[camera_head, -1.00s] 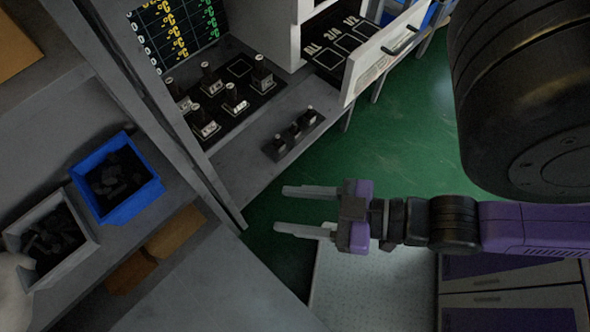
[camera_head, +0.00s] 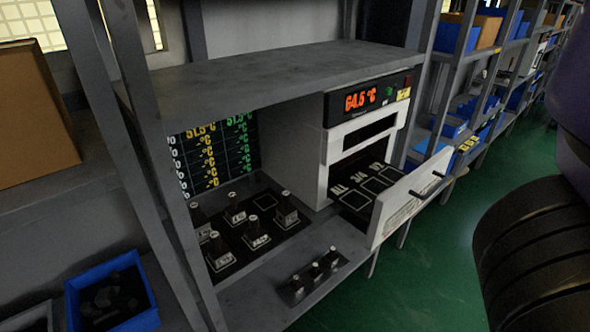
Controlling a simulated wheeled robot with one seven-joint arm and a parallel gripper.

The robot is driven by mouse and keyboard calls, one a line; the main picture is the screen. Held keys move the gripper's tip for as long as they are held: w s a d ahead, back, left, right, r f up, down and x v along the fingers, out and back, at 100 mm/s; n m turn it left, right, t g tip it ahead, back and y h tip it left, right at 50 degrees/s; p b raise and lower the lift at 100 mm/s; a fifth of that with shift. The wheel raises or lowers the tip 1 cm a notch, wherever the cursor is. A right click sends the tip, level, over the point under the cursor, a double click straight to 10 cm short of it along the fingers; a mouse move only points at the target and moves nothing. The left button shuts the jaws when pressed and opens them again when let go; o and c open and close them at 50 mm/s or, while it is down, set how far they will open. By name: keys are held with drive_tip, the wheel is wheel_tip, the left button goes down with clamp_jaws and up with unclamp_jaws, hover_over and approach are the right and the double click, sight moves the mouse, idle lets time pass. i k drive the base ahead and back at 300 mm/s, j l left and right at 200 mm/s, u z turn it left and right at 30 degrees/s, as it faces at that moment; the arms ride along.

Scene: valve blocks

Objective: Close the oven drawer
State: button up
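The oven (camera_head: 367,122) is a white unit at the right end of a grey workbench, with a lit orange display reading about 64.5 °C. Its drawer (camera_head: 408,195) is pulled out toward the front right. The white drawer front carries a dark handle (camera_head: 427,183), and the black tray (camera_head: 358,190) behind it shows marked squares and no blocks that I can make out. My gripper is outside the view; only a dark, blurred part of my arm shows at the right edge.
Several valve blocks (camera_head: 256,240) stand on a black board on the bench, left of the drawer. A blue bin (camera_head: 112,296) sits lower left. Green floor (camera_head: 436,270) is free in front of the drawer.

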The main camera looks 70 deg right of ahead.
sight(371, 189)
drive_tip(key=k+l+z, duration=0.15)
drive_tip(key=k, duration=0.3)
drive_tip(key=k+l+z, duration=0.1)
drive_tip(key=k, duration=0.35)
drive_tip(key=l+z, duration=0.1)
drive_tip(key=z, duration=1.2)
